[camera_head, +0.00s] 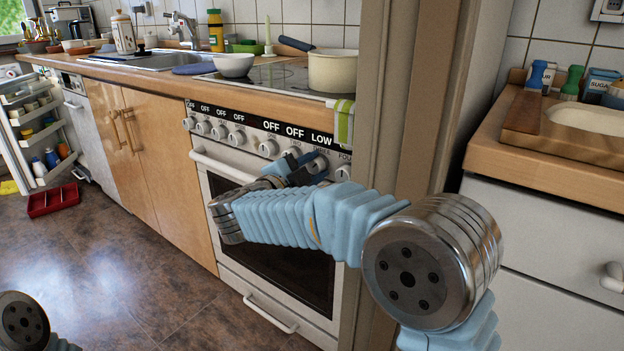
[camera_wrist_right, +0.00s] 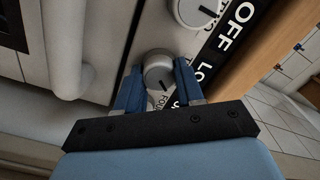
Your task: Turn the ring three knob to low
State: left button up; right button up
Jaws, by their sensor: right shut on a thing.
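The ring three knob (camera_wrist_right: 158,72) is a round, light metal dial on the stove front. In the right wrist view it sits between the blue fingers of my right gripper (camera_wrist_right: 158,85), one on each side, and the gripper is shut on it. In the head view my right gripper (camera_head: 312,163) covers most of this knob, below the display strip (camera_head: 270,126). The strip reads LOW above the gripped knob and OFF above the other readable knobs. The knob's pointer angle is hard to read. My left gripper is out of view.
The ring two knob (camera_wrist_right: 198,12) is close beside the gripped one. The oven handle (camera_head: 240,170) runs below the knobs. A white pot (camera_head: 332,72) and a bowl (camera_head: 234,66) stand above. A wooden upright (camera_head: 395,120) rises right of the stove.

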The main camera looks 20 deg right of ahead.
jog(key=shift+d+m+b, duration=0.1)
jog(key=shift+m+b, duration=0.55)
jog(key=shift+m, duration=0.25)
jog(key=o, duration=1)
jog(key=shift+o, duration=0.2)
jog(key=shift+s, duration=0.1)
jog(key=v, duration=1.3)
jog(key=shift+s+a, duration=0.2)
jog(key=shift+a, duration=0.1)
